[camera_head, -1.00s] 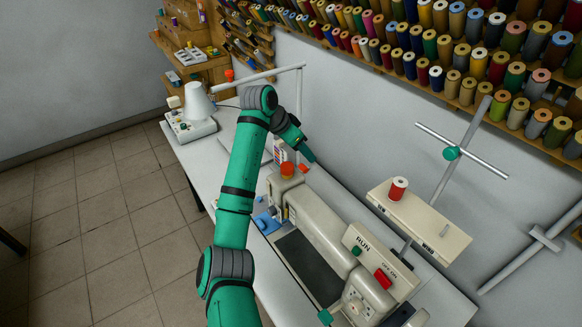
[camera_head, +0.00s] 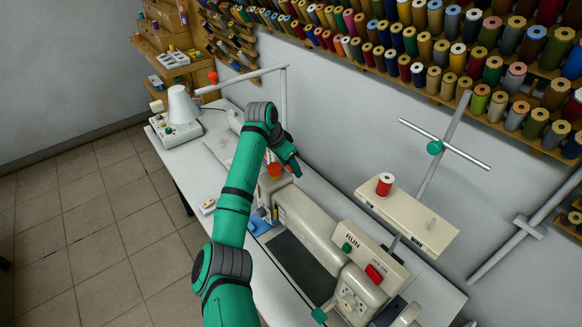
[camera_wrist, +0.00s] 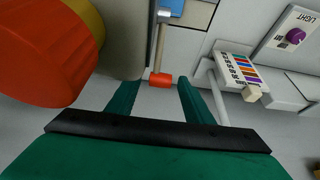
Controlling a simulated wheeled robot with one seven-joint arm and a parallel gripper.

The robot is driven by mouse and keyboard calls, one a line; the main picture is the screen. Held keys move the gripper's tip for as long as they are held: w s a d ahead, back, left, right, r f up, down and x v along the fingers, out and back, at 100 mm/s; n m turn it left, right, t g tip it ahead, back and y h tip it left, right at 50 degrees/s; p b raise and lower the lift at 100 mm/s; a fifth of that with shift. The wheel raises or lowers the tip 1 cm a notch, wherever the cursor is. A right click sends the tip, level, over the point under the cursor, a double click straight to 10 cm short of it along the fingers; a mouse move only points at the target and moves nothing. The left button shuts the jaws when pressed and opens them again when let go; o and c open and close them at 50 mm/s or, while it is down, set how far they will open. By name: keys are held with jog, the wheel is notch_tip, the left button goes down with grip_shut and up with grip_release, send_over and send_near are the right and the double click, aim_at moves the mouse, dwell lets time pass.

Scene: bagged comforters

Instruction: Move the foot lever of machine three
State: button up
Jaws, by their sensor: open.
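A beige sewing machine (camera_head: 310,225) marked RUN lies on the white table; no machine number is readable. In the wrist view, a thin rod with a red-orange end (camera_wrist: 160,80) shows at the machine's end and looks like the foot lever. My gripper (camera_wrist: 158,90) is open, and the red-orange end appears between its two fingertips; I cannot tell whether they touch it. In the head view my gripper (camera_head: 294,170) is at the machine's far end beside the red-orange knob (camera_head: 275,171), and the lever is hidden there.
The big red-orange knob (camera_wrist: 50,50) is close at the left in the wrist view. A thread stand with a red spool (camera_head: 384,184) rises right of the machine. A white device (camera_head: 178,112) stands at the table's far end. Spool racks (camera_head: 440,50) line the wall.

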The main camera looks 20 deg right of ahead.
jog(key=shift+d+f, duration=0.15)
jog(key=shift+f, duration=0.3)
grip_shut()
jog(key=shift+s+a+r, duration=0.2)
jog(key=shift+a+r, duration=0.55)
jog(key=shift+r, duration=0.25)
grip_release()
jog(key=v, duration=1.1)
